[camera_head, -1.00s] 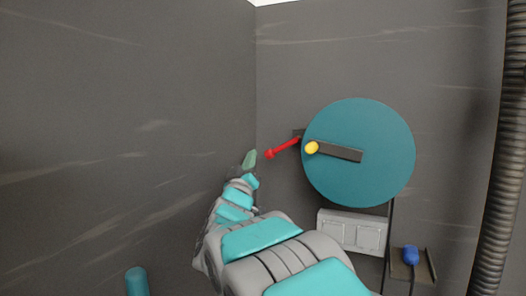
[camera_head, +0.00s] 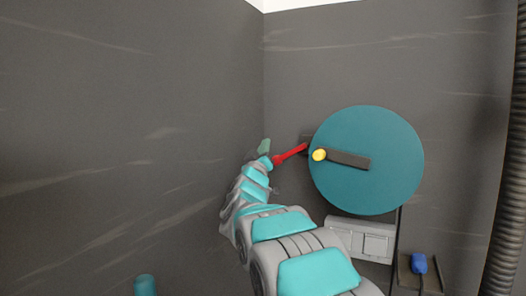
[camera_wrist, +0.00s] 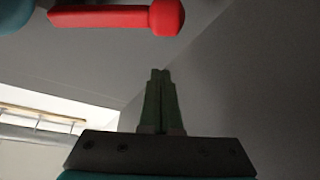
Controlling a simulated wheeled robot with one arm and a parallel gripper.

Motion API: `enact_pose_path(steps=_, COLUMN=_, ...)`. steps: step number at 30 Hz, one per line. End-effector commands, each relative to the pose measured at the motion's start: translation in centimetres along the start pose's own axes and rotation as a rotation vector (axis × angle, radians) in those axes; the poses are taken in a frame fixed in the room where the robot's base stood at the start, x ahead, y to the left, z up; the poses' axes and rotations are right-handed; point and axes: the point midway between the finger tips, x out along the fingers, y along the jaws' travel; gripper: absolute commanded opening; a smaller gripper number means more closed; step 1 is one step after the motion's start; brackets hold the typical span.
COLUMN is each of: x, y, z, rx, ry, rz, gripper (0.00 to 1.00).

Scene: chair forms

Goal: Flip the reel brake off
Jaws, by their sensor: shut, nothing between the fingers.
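The reel (camera_head: 385,190) is a large teal disc on the back wall, with a dark bar and a yellow knob (camera_head: 319,155) on its face. The red brake lever (camera_head: 291,153) sticks out from the reel's left side and slopes down to the left. In the wrist view the lever (camera_wrist: 115,18) lies across the top left, its rounded red end above my gripper. My gripper (camera_wrist: 160,72) is shut and empty, its fingertips below the lever's end with a gap in the picture. In the head view my gripper (camera_head: 264,146) is just left of the lever's end; whether they touch there is unclear.
A grey double switch plate (camera_head: 362,238) is on the wall below the reel. A blue object (camera_head: 419,263) sits on a small dark shelf at lower right. A dark ribbed hose (camera_head: 507,180) runs down the right edge. Grey walls meet in a corner left of the reel.

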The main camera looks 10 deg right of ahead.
Motion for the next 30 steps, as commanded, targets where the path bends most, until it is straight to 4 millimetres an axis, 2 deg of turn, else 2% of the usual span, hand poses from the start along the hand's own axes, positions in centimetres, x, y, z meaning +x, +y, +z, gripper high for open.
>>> enact_pose_path(steps=1, x=0.4, y=0.1, z=0.0, rx=0.000, ry=0.000, rz=0.001, gripper=0.00)
enact_pose_path(steps=9, x=-0.7, y=0.0, z=2.6, rx=-0.003, ry=-0.001, rz=0.001, gripper=0.00)
enact_pose_path(steps=14, x=-1.0, y=0.0, z=3.5, rx=-0.002, ry=0.000, rz=0.000, gripper=0.00)
enact_pose_path(steps=30, x=-1.1, y=0.1, z=3.8, rx=-0.009, ry=0.001, rz=-0.003, gripper=0.00)
